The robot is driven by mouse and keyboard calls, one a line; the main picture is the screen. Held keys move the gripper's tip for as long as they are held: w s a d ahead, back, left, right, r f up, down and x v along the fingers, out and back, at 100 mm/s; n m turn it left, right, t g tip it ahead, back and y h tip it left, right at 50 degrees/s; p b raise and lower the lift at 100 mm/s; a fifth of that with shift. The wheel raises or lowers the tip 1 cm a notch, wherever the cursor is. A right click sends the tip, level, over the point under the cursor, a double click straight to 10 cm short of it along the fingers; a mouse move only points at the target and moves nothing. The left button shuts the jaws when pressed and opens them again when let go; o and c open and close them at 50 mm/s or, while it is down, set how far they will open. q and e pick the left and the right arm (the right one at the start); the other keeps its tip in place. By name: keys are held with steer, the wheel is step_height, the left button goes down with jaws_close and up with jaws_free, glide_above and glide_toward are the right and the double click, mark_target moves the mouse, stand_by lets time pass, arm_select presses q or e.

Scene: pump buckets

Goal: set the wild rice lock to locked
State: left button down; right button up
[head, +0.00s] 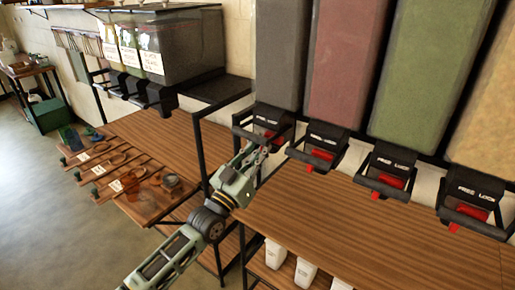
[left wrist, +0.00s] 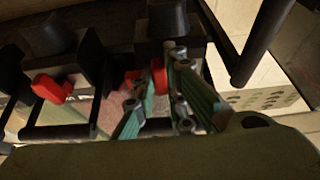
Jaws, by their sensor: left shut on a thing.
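The dispenser under the dark grey bin (head: 284,50), leftmost of the row, has a black lever frame and a red lock knob (head: 269,134); I take this as the wild rice one, though no name label is readable. My left gripper (head: 259,150) reaches up to it from below. In the left wrist view the left fingers (left wrist: 157,90) are shut on the red lock knob (left wrist: 158,76), partly hiding it. Which side the knob is turned to I cannot tell. My right gripper is not in view.
Neighbouring dispensers have red knobs (head: 322,155) and FREE LOCK labels, close on the right; one knob (left wrist: 52,88) shows in the left wrist view. A wooden counter (head: 350,225) lies below, white containers (head: 275,253) under it. Clear bins (head: 170,50) and scoops stand left.

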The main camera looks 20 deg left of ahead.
arm_select(q)
steer(key=c, duration=1.8)
jaws_free()
steer(key=shift+s+d, duration=0.1)
steer(key=shift+d, duration=0.15)
steer(key=v, duration=1.2)
